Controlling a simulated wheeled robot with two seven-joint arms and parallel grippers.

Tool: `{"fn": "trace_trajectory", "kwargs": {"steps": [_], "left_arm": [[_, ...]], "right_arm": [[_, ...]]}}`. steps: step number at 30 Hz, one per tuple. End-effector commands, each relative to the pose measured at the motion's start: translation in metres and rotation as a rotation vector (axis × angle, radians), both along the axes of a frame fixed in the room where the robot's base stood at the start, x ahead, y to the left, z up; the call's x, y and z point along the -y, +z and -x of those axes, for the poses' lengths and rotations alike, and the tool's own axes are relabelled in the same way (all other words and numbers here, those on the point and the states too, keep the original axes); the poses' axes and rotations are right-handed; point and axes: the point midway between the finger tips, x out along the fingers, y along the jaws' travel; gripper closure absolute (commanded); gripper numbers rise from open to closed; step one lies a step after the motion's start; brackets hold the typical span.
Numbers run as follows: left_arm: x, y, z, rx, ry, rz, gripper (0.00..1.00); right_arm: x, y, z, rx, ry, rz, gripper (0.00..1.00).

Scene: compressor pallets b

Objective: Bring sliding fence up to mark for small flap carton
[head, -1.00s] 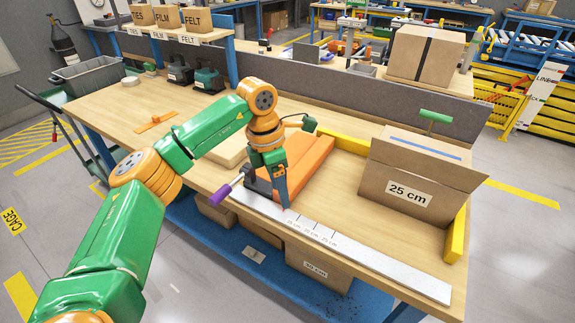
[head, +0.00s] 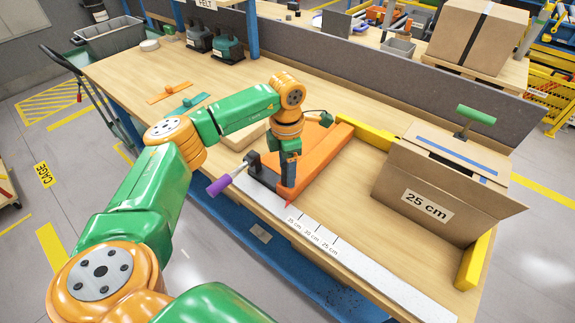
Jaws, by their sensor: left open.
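The orange sliding fence (head: 318,150) lies across the wooden bench, with a black clamp and a purple-handled lever (head: 219,186) at its near end. A red pointer (head: 288,204) at that end sits just left of the first line on the pale scale (head: 375,285), which has several marks, one reading 25 cm. My left gripper (head: 290,183) is open, pointing down at the fence's near end; contact is unclear. My right gripper is not in view.
A yellow fixed fence (head: 362,133) runs behind, with another yellow piece (head: 474,262) at right. A green T-handle (head: 475,115) stands behind the carton. A pale board (head: 240,138) lies left of the fence. Bare bench separates fence and carton.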

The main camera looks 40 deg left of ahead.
Motion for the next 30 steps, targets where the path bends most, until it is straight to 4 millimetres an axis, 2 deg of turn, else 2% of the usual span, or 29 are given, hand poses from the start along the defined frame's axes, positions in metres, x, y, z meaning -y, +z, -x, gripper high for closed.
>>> {"fn": "trace_trajectory", "kwargs": {"steps": [3,4,9,11,30], "left_arm": [[0.0001,-0.0001,-0.0001,0.0,0.0,0.0,0.36],[0.0001,-0.0001,-0.0001,0.0,0.0,0.0,0.41],[0.0002,0.0001,-0.0001,0.0,0.0,0.0,0.87],[0.0002,0.0001,-0.0001,0.0,0.0,0.0,1.0],[0.0001,0.0004,-0.0002,0.001,0.0,0.001,1.0]], "right_arm": [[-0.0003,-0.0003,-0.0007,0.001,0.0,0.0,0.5],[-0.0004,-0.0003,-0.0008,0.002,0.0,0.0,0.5],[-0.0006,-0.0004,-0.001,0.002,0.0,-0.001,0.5],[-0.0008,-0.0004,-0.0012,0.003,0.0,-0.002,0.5],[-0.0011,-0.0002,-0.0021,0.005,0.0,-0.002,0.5]]}}
